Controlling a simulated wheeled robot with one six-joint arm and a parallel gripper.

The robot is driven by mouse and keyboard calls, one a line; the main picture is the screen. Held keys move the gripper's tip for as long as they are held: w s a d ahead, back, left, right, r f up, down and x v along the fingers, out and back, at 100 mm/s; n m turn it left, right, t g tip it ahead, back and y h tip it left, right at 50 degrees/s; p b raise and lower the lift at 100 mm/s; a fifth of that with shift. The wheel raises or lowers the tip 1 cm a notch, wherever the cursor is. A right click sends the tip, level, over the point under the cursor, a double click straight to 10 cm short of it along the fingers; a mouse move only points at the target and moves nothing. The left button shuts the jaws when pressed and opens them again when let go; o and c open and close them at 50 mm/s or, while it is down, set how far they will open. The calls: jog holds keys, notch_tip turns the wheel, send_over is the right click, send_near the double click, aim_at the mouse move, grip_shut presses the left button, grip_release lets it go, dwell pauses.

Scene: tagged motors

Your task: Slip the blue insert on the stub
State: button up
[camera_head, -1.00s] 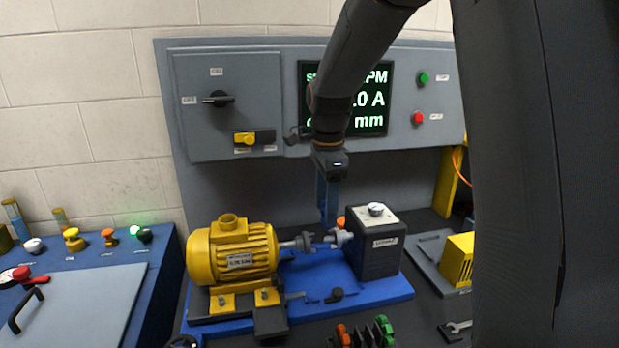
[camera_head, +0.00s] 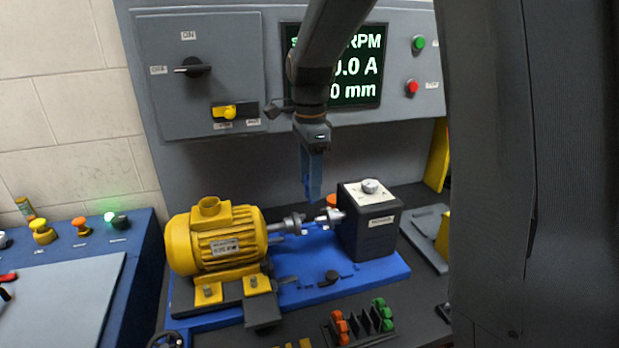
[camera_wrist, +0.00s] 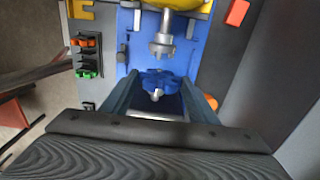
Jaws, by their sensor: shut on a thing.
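My gripper (camera_head: 312,192) points down above the gap between the motor-side coupling hub (camera_head: 293,223) and the load-side hub (camera_head: 332,214). In the wrist view, my gripper (camera_wrist: 160,88) is shut on the blue insert (camera_wrist: 160,78), a lobed star shape held between the two fingers. A silver stub end (camera_wrist: 157,95) shows just below the insert in that view; whether they touch cannot be told. The motor-side hub (camera_wrist: 162,46) faces it, apart from the insert. In the head view the insert cannot be told from the bluish fingers.
The yellow motor (camera_head: 215,240) and the dark load block (camera_head: 369,222) stand on a blue baseplate (camera_head: 300,290). A rack of orange and green-handled pieces (camera_head: 360,325) stands in front. A grey panel with a display (camera_head: 355,90) stands behind.

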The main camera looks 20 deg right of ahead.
aim_at(322, 217)
jog(key=shift+d+f+b, duration=0.55)
jog(key=shift+f+b, duration=0.65)
jog(key=shift+f, duration=0.45)
jog(key=shift+d+f+b, duration=0.5)
jog(key=shift+f+b, duration=0.7)
jog(key=shift+f, duration=0.5)
jog(key=shift+d+f+b, duration=0.55)
jog(key=shift+f+b, duration=0.65)
jog(key=shift+f, duration=0.45)
jog(key=o, duration=1.1)
